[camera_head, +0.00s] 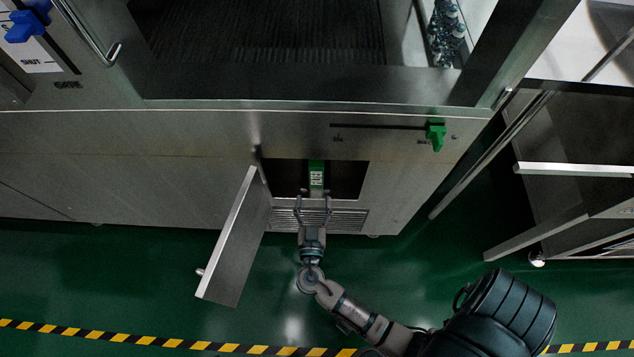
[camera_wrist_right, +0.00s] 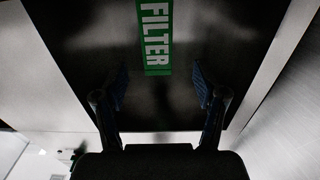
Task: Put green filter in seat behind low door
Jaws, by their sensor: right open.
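The low door (camera_head: 236,240) stands swung open to the left of a dark opening (camera_head: 345,178) in the steel machine front. A green piece with white lettering (camera_head: 316,176) shows in the middle of this opening. In the right wrist view the green piece (camera_wrist_right: 155,38) reads "FILTER"; I cannot tell whether it is the filter itself or a label at the seat. My right gripper (camera_head: 313,203) is open just in front of the opening, its fingers spread on either side below the green piece. My left gripper is out of view.
A vented grille (camera_head: 345,221) lies below the opening. A green handle (camera_head: 436,134) sits in a slot at the upper right, and a blue handle (camera_head: 24,27) is at the upper left. A metal rack (camera_head: 575,170) stands at the right. The green floor (camera_head: 110,285) in front is clear.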

